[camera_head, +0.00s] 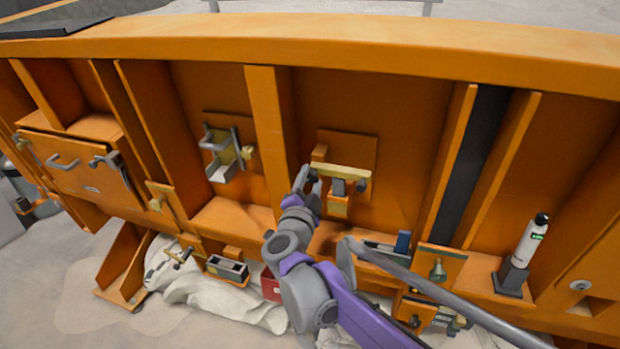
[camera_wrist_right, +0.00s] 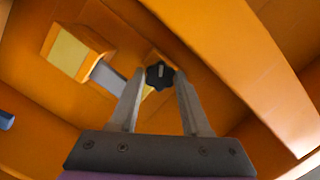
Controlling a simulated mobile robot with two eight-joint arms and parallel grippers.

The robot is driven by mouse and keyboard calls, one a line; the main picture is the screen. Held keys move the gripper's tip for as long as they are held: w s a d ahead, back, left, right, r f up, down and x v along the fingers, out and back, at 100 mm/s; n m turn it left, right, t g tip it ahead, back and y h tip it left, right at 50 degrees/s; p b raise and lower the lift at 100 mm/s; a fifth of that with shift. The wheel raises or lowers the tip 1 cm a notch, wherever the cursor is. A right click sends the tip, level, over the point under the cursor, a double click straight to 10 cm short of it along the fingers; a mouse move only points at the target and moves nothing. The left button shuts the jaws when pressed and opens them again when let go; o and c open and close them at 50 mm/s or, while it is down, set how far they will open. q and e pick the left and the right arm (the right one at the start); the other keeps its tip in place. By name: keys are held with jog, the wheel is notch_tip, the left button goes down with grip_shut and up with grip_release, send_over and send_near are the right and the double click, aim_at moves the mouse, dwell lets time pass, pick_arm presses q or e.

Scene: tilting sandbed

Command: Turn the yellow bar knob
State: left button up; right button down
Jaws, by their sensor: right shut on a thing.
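The yellow bar knob (camera_head: 341,171) is mounted on an orange plate in the middle of the panel. Its pale yellow bar lies nearly level, with a dark round end at the right. My right gripper (camera_head: 308,178) is at the bar's left end. In the right wrist view the two fingers (camera_wrist_right: 159,85) close on either side of a dark lobed knob end (camera_wrist_right: 159,75), with a bit of yellow behind it. The fingers hide part of the bar's left end. My left gripper is not in view.
A grey shaft with a yellow-faced block (camera_head: 338,206) sits just below the bar. A grey bracket (camera_head: 222,160) is to the left. Upright orange ribs (camera_head: 268,130) flank the bay. A white bottle (camera_head: 530,240) stands at the right on the lower ledge.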

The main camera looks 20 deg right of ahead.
jog(key=m+t+p, duration=0.1)
jog(key=m, duration=0.4)
jog(key=shift+d, duration=0.1)
jog(key=m, duration=0.3)
jog(key=m+t+p, duration=0.1)
jog(key=m, duration=0.2)
jog(key=shift+f+h, duration=0.15)
jog(key=shift+h, duration=0.15)
jog(key=m, duration=0.3)
jog(key=m+h, duration=0.1)
jog(key=m, duration=0.2)
jog(key=shift+w+f+m+p, duration=0.1)
jog(key=shift+w+m+p, duration=0.05)
jog(key=shift+m+p, duration=0.2)
jog(key=m+h, duration=0.1)
jog(key=m, duration=0.2)
jog(key=m+p, duration=0.1)
jog(key=m, duration=0.2)
jog(key=shift+m+h, duration=0.25)
jog(key=shift+h, duration=0.15)
jog(key=shift+m, duration=0.3)
jog(key=c, duration=0.8)
grip_release()
jog(key=shift+f, duration=0.1)
jog(key=shift+o, duration=0.2)
jog(key=shift+a+f, duration=0.1)
jog(key=shift+a, duration=0.1)
